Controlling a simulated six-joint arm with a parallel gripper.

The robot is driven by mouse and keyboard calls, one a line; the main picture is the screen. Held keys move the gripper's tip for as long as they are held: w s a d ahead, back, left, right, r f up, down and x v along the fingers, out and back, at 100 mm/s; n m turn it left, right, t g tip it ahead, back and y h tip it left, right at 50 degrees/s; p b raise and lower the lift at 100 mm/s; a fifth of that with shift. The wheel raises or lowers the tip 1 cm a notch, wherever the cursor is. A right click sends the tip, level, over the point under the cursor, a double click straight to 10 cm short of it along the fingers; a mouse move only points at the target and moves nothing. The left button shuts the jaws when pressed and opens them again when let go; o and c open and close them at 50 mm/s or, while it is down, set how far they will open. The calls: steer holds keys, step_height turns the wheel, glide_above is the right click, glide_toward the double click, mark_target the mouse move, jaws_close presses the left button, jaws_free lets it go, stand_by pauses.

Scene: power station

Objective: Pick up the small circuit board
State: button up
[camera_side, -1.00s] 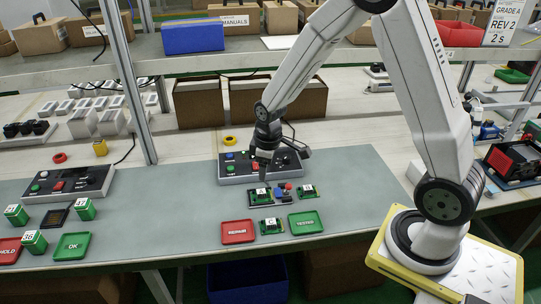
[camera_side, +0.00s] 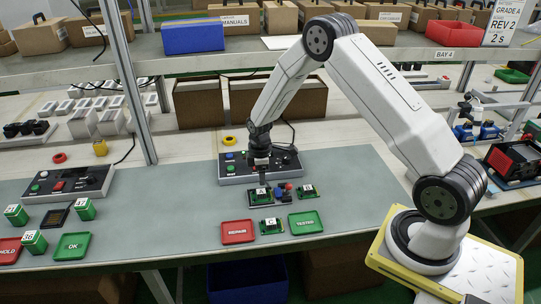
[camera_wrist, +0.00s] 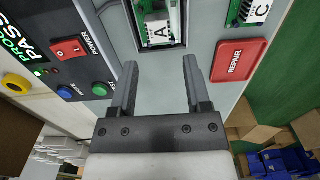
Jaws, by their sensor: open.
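A small green circuit board with a white label "A" (camera_side: 262,195) sits in a dark recess at the middle of the bench; it shows at the top of the wrist view (camera_wrist: 157,28). Another green board labelled "C" (camera_side: 271,226) lies between the red and green trays, with part of it in the wrist view (camera_wrist: 250,12). A third board (camera_side: 307,190) lies to the right of "A". My gripper (camera_side: 262,181) is just behind and above board "A". In the wrist view it is open (camera_wrist: 159,66), with nothing between its fingers.
A control panel (camera_side: 235,178) with a red power switch stands close behind my gripper. The red REPAIR tray (camera_side: 237,232) and green TESTED tray (camera_side: 305,223) lie in front. Small blue and red parts sit right of "A".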

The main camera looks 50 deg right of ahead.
mark_target(261, 191)
steer(key=shift+f, duration=1.2)
steer(key=shift+d+f, duration=0.1)
steer(key=shift+f, duration=2.5)
jaws_close()
